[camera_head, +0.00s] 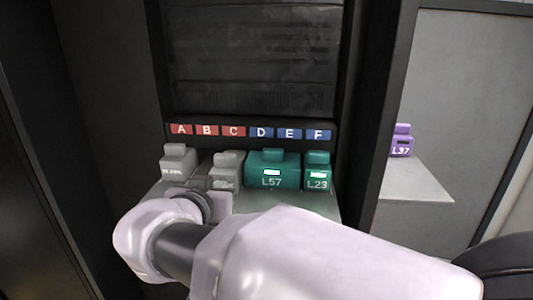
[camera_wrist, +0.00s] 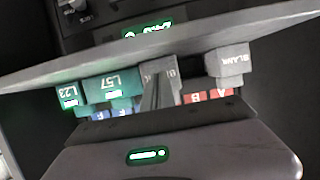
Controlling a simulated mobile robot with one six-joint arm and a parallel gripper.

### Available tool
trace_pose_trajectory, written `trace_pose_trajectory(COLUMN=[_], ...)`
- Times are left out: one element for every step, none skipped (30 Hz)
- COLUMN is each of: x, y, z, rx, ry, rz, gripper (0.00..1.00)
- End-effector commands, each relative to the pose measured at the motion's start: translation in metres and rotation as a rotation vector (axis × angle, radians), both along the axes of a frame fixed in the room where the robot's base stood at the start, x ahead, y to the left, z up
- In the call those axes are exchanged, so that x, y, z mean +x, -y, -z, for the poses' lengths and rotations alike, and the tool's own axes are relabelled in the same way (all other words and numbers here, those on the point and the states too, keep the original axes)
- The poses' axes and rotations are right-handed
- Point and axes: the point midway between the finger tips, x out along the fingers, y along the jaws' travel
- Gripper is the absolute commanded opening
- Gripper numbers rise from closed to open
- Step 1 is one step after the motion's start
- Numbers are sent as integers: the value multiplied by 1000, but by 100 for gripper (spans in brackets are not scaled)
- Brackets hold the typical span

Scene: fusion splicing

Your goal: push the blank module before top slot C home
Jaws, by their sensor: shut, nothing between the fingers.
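The grey blank module before slot C (camera_head: 227,165) stands on the shelf below the red C label (camera_head: 233,131), beside the teal L57 module. In the wrist view, which is upside down, it is the grey block (camera_wrist: 160,68) in the middle. My gripper (camera_wrist: 155,80) is shut and empty, with its narrow fingers overlapping this block's face. I cannot tell whether they touch it. In the head view my gripper (camera_head: 215,184) is just in front of the module, and my wrist hides part of it. How deep the module sits is unclear.
Another grey blank module (camera_head: 178,160) stands under label A, with a gap under B. Teal modules L57 (camera_head: 272,170) and L23 (camera_head: 317,171) stand right of the C module. A purple L37 module (camera_head: 402,142) sits on a side shelf (camera_head: 415,183) beyond the black cabinet post.

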Motion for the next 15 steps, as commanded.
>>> trace_pose_trajectory(x=[3, 5, 7, 9, 11, 13, 15, 17, 19, 21, 23, 25, 27, 29, 31], y=[0, 0, 0, 1, 1, 1, 2, 2, 2, 2, 2, 2, 2, 2, 3], z=[1, 1, 1, 1, 1, 1, 1, 1, 1, 1, 1, 1, 1, 1, 1], rx=[1, 1, 1, 1, 1, 1, 1, 1, 1, 1, 1, 1, 0, 0, 0], ry=[1, 1, 1, 1, 1, 1, 1, 1, 1, 1, 1, 1, 0, 1, 1], rz=[1, 0, 0, -1, 0, 0, 1, 1, 0, 0, 0, 0, 0, 0, 1], gripper=[0, 0, 0, 0, 0, 0, 0, 0, 0, 0, 0, 0, 0, 0, 0])
